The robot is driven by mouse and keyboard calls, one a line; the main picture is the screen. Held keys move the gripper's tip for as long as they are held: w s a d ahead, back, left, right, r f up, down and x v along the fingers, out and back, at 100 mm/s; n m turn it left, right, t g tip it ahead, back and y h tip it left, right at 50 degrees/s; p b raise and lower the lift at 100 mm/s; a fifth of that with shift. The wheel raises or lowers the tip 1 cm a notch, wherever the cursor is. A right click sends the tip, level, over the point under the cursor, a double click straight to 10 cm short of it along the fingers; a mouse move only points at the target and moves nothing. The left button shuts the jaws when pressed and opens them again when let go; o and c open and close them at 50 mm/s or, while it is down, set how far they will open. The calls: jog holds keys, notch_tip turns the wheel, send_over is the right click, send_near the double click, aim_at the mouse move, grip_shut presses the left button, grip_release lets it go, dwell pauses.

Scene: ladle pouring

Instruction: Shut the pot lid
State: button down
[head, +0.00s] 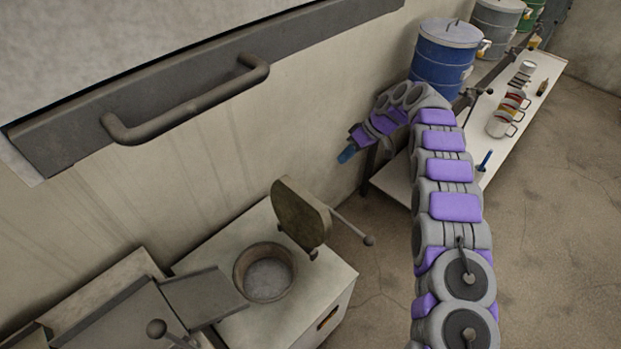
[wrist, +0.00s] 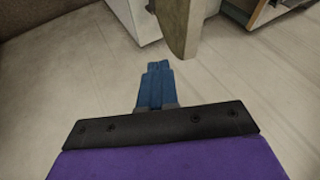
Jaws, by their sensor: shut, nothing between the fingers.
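The pot (head: 264,272) is a round opening set in the top of a pale box-shaped stand, and it looks uncovered. Its lid (head: 301,213) stands tilted up at the pot's back right edge, with a thin ball-ended handle (head: 354,226) sticking out to the right. In the wrist view part of the lid (wrist: 183,22) shows at the top, past the fingertips. My gripper (head: 346,156) is up and to the right of the lid, apart from it. Its blue fingers also show in the wrist view (wrist: 158,68), shut together and empty.
The pot's stand (head: 338,287) has a grey sloped tray (head: 204,295) to its left. A wall with a large bar handle (head: 190,102) rises behind. Open floor lies right of the stand.

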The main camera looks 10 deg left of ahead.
jog(key=s+a+f+n+b, duration=0.1)
jog(key=s+a+f, duration=0.4)
jog(key=a+f, duration=0.4)
jog(key=shift+a+y, duration=0.3)
jog(key=shift+a, duration=0.25)
dwell(0.4)
jog(key=shift+d, duration=0.1)
jog(key=shift+s, duration=0.1)
